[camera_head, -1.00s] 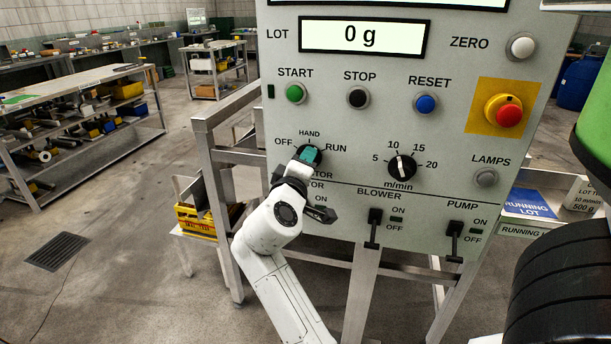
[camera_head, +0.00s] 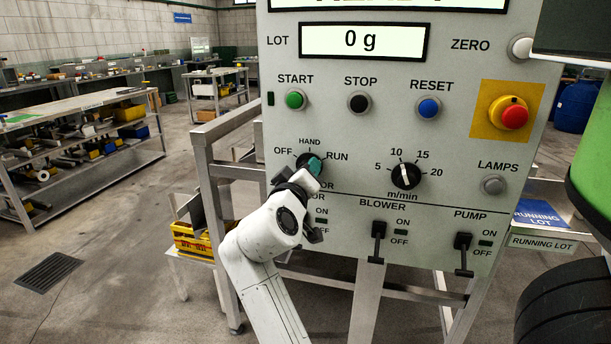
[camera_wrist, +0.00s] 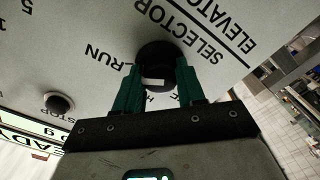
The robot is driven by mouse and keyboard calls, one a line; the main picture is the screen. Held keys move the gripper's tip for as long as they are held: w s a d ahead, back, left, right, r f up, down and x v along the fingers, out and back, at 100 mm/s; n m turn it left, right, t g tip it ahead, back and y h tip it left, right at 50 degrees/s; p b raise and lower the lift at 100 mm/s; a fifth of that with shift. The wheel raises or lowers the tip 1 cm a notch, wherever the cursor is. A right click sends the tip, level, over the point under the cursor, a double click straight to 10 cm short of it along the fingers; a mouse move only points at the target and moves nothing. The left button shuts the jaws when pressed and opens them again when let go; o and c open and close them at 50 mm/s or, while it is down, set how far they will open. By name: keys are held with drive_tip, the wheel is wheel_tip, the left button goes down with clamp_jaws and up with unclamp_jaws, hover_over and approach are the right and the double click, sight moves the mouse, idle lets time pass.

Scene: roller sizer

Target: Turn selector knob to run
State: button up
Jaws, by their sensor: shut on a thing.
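The black selector knob (camera_head: 301,159) is on the grey panel, below the HAND mark, with OFF to its left and RUN to its right. My gripper (camera_head: 314,165) covers its right and lower part with teal fingertips. In the wrist view, the two teal fingers of my gripper (camera_wrist: 158,85) are shut on the knob (camera_wrist: 156,52), one on each side. A white mark shows on the knob between the fingers. The RUN label (camera_wrist: 104,51) is to its left in that view. The knob's exact pointing is partly hidden in the head view.
A speed dial (camera_head: 406,176) is right of the knob. Start (camera_head: 296,99), stop (camera_head: 359,102) and reset (camera_head: 429,107) buttons are above. A blower switch (camera_head: 378,240) is below right. A red emergency button (camera_head: 514,117) is at the far right.

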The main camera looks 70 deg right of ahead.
drive_tip(key=shift+f, duration=0.15)
drive_tip(key=o, duration=1.1)
drive_tip(key=shift+c, duration=0.2)
drive_tip(key=shift+a, duration=0.15)
drive_tip(key=a, duration=1)
drive_tip(key=shift+s+a, duration=0.25)
drive_tip(key=shift+s, duration=0.2)
